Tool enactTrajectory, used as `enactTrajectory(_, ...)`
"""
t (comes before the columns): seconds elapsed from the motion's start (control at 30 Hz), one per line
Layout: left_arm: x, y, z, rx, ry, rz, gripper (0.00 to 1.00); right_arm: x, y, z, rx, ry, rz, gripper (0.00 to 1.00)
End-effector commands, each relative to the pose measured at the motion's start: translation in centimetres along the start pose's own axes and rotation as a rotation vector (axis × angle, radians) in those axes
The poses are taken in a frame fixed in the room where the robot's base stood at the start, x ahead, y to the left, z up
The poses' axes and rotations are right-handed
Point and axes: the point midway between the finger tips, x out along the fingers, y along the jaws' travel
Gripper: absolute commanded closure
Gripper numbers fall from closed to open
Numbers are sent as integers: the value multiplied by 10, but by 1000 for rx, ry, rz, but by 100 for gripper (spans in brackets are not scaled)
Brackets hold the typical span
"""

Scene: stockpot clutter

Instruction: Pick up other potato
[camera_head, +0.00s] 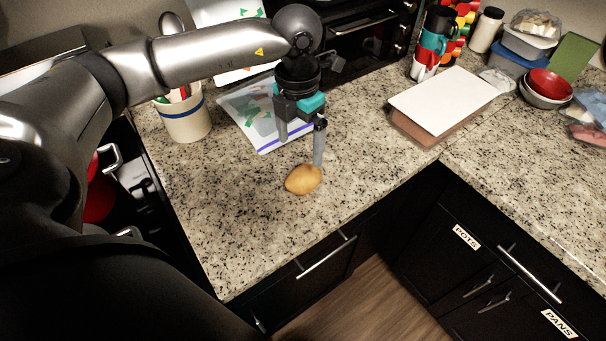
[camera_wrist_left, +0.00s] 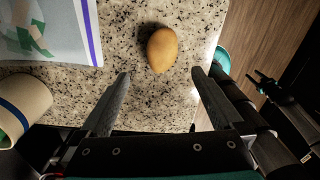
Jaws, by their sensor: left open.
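A single yellow-brown potato (camera_head: 303,179) lies on the speckled granite counter. My left gripper (camera_head: 301,150) is above the counter, just behind the potato in the head view, with its fingers pointing down. One fingertip overlaps the potato's upper edge in the picture. In the left wrist view the potato (camera_wrist_left: 162,50) lies beyond the open fingertips (camera_wrist_left: 160,74), roughly centred between them, and nothing is between the fingers. My right gripper does not show clearly in the head view; part of another gripper arm (camera_wrist_left: 275,90) appears at the right edge of the left wrist view.
A plastic bag (camera_head: 262,115) with a blue-purple edge lies behind the gripper, beside a cream utensil crock (camera_head: 185,122). A white cutting board (camera_head: 445,98) lies to the right. The counter's front edge is close to the potato. Counter left of the potato is clear.

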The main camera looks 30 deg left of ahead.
Motion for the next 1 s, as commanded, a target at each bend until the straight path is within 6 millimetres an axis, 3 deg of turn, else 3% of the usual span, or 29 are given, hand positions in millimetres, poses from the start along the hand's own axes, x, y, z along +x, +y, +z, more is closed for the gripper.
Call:
enactTrajectory(0.2, 40, -1, 0, 0, 2, -2, 0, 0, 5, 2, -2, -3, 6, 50)
enactTrajectory(0.47, 59, -2, -1, 1, 2, -2, 0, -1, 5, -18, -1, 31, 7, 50)
enactTrajectory(0.7, 95, -5, -2, 1, 2, -2, 0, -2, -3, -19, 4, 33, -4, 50)
enactTrajectory(1.0, 103, -4, -1, 2, -1, -2, 0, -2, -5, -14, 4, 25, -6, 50)
